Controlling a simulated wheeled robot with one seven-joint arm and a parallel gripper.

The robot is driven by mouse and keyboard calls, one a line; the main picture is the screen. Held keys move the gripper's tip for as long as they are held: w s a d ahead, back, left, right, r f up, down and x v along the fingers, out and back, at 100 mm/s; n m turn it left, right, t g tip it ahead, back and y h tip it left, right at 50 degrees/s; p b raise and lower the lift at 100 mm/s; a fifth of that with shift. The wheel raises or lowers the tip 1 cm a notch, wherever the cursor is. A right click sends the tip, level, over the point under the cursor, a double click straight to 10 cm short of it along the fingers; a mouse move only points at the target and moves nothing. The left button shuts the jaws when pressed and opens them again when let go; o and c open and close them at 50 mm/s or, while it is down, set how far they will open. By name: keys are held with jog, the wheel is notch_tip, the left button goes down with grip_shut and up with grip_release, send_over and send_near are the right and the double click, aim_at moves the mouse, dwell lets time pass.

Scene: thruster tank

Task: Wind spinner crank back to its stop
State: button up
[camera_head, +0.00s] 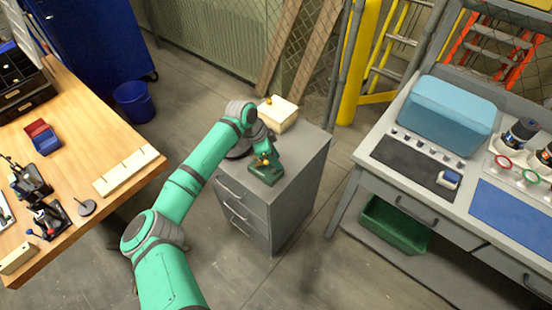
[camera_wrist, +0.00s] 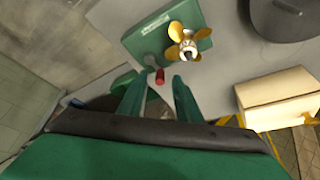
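The spinner is a green device on top of the grey cabinet, with a brass propeller. It shows in the head view (camera_head: 266,173), partly covered by my arm's end, and in the wrist view (camera_wrist: 160,36) with its propeller (camera_wrist: 187,43). The crank's red handle (camera_wrist: 160,76) sticks out from the spinner's near side. My gripper (camera_wrist: 162,83) is open, its two green fingers pointing at the spinner. The red handle appears between the fingertips; I cannot tell whether either finger touches it. In the head view, my gripper (camera_head: 262,150) is small and its fingers are hard to make out.
A pale wooden box (camera_head: 279,115) stands at the back of the grey cabinet (camera_head: 300,165); it also shows in the wrist view (camera_wrist: 280,98). A dark round object (camera_wrist: 285,17) is near the spinner. A wooden bench (camera_head: 110,135) is left, a grey workbench (camera_head: 365,170) right.

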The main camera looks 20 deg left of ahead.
jog(key=shift+d+f, duration=0.1)
jog(key=shift+f, duration=0.15)
grip_shut()
